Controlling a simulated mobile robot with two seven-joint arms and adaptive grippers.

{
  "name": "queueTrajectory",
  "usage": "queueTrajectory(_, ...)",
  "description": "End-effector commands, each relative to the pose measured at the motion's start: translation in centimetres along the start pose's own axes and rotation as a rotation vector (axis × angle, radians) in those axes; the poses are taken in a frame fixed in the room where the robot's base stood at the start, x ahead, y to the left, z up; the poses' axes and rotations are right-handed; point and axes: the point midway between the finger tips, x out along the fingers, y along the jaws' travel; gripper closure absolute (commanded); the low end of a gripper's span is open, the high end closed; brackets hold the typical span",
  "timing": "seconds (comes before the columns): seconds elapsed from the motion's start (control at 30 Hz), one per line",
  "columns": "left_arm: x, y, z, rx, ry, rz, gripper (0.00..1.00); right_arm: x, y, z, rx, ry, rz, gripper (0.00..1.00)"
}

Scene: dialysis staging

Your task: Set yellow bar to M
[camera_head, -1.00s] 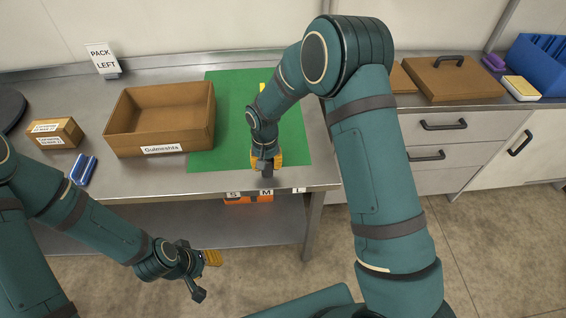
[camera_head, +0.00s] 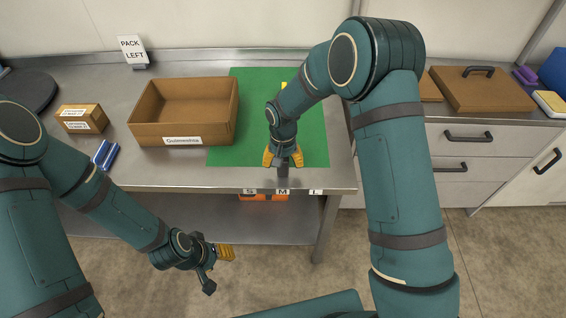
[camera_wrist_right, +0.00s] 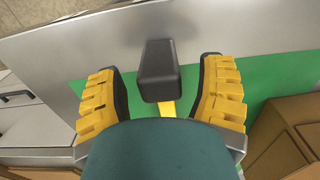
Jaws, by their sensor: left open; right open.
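The yellow bar (camera_head: 284,84) shows as a short piece at the back of the green mat; my right arm hides much of it. In the right wrist view a yellow strip (camera_wrist_right: 168,108) runs between my fingers towards a dark grey block (camera_wrist_right: 158,70). I cannot tell whether they are joined. My right gripper (camera_head: 283,158) is open over the mat's front, pointing down, with a finger on each side of the block and gaps between. The M label (camera_head: 283,191) on the table's front edge lines up below it. My left gripper (camera_head: 218,270) is open and empty before the table.
The S label (camera_head: 250,191) and L label (camera_head: 316,191) flank M. An open brown box (camera_head: 184,111) stands left of the green mat (camera_head: 222,150). A small carton (camera_head: 82,119) and a blue item (camera_head: 105,154) lie further left. The mat's right side is clear.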

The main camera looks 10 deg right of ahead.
Motion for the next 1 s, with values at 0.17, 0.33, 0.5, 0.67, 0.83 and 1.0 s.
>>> queueTrajectory(0.17, 0.0, 0.0, 0.0, 0.0, 0.0, 0.0, 0.53, -3.2, -0.1, -0.1, 0.0, 0.004, -0.003, 0.31)
queueTrajectory(0.33, 0.0, 0.0, 0.0, 0.0, 0.0, 0.0, 0.53, -6.8, -0.1, -0.1, -0.001, 0.005, -0.002, 0.31)
queueTrajectory(0.5, 0.0, 0.0, 0.0, 0.0, 0.0, 0.0, 0.53, -9.5, 0.0, 0.0, -0.001, 0.002, -0.001, 0.31)
queueTrajectory(0.67, 0.0, 0.0, 0.0, 0.0, 0.0, 0.0, 0.53, -10.9, 0.0, 0.1, -0.001, -0.001, 0.0, 0.31)
queueTrajectory(0.83, 0.0, 0.0, 0.0, 0.0, 0.0, 0.0, 0.53, -11.3, 0.0, 0.1, -0.001, -0.002, 0.0, 0.31)
queueTrajectory(1.0, 0.0, 0.0, 0.0, 0.0, 0.0, 0.0, 0.53, -11.3, 0.0, 0.1, -0.001, -0.002, 0.0, 0.31)
